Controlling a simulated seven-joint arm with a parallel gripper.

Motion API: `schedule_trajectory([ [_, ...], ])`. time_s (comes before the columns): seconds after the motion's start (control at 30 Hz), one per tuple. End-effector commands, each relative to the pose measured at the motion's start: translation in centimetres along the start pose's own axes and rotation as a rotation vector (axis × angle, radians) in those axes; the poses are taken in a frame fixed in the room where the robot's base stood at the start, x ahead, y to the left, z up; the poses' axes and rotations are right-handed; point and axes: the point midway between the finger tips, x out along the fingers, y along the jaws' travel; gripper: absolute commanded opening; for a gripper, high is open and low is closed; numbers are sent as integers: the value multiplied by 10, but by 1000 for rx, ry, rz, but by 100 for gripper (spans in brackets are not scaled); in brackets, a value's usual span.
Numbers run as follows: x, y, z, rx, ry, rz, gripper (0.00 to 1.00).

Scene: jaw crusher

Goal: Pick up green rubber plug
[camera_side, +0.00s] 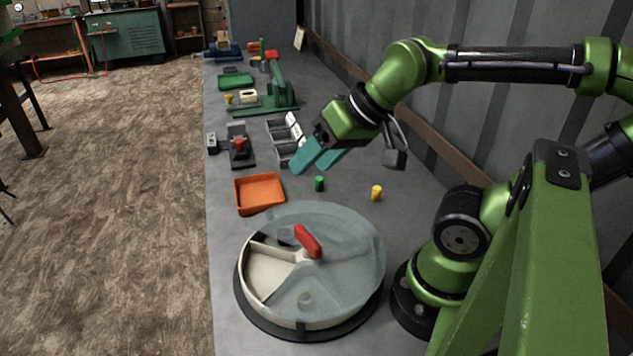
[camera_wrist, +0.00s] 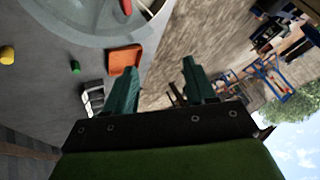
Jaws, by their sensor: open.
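The green rubber plug (camera_side: 319,184) is a small green cylinder standing on the grey bench, between the orange tray and a yellow plug. It also shows in the wrist view (camera_wrist: 75,66), to the left of my fingers. My gripper (camera_side: 319,158) has two teal fingers, spread apart and empty. In the side view it is in the air above the bench, near the green plug and the grey compartment box. In the wrist view my gripper (camera_wrist: 157,80) points out past the bench edge, with nothing between the fingers.
A yellow plug (camera_side: 376,193) stands right of the green one. An orange tray (camera_side: 259,193) lies to its left. A large round container with a clear lid and red handle (camera_side: 308,241) stands in front. A grey compartment box (camera_side: 285,138) and a green press (camera_side: 277,92) stand behind.

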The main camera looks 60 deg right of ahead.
Motion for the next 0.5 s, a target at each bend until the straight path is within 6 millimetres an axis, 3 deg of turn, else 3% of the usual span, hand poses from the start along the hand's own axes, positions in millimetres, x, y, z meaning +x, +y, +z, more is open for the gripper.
schedule_trajectory([
  [0.27,7,10,-2,34,-19,29,55],
  [0.37,18,26,-15,96,-54,84,55],
  [0.5,38,65,-49,154,-128,189,55],
])
